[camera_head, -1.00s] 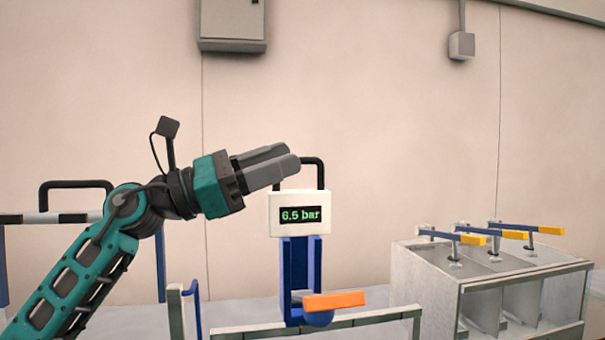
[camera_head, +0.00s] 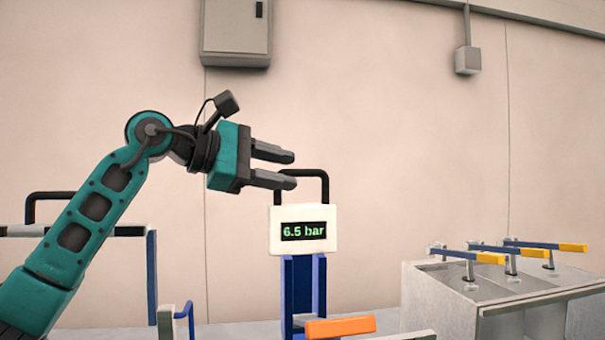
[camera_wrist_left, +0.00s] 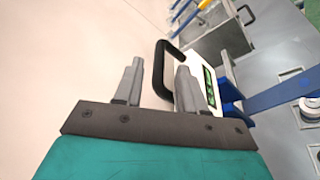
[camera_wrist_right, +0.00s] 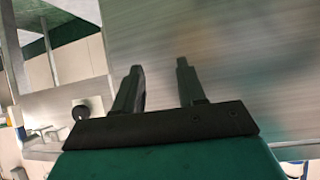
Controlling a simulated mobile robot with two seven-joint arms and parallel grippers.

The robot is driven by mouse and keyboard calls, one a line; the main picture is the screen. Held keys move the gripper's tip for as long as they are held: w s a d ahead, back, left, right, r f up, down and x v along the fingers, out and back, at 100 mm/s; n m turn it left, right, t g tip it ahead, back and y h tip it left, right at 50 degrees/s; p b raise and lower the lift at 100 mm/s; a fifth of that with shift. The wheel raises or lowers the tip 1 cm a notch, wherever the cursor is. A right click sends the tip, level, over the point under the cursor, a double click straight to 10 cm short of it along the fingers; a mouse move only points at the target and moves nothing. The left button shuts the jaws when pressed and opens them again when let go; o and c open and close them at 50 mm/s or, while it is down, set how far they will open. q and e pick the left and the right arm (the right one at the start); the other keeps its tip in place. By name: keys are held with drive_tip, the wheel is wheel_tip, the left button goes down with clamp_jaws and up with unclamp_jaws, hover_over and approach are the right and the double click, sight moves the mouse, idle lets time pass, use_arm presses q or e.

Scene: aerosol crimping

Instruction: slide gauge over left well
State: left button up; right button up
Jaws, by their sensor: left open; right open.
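The gauge (camera_head: 303,240) is a white box with a green "6.5 bar" display and a black loop handle (camera_head: 324,178) on top. It sits at the top of a blue upright (camera_head: 287,285) in the middle of the head view. In the left wrist view the handle (camera_wrist_left: 160,68) rises beyond and between the open fingers, apart from the palm. My right gripper (camera_wrist_right: 161,68) is open and empty in front of a blurred metal surface. The left well cannot be made out.
An orange bar (camera_head: 341,327) juts out low in front of the blue upright. A grey bin (camera_head: 437,300) with several yellow-tipped levers stands at the right. A rail with another black handle (camera_head: 50,194) is at the left. A wall cabinet (camera_head: 234,38) hangs behind.

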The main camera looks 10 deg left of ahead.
sight(291, 171)
use_arm(q)
drive_tip(key=shift+x, duration=2.3)
drive_tip(key=shift+a, duration=0.1)
clamp_jaws()
drive_tip(key=shift+a, duration=0.1)
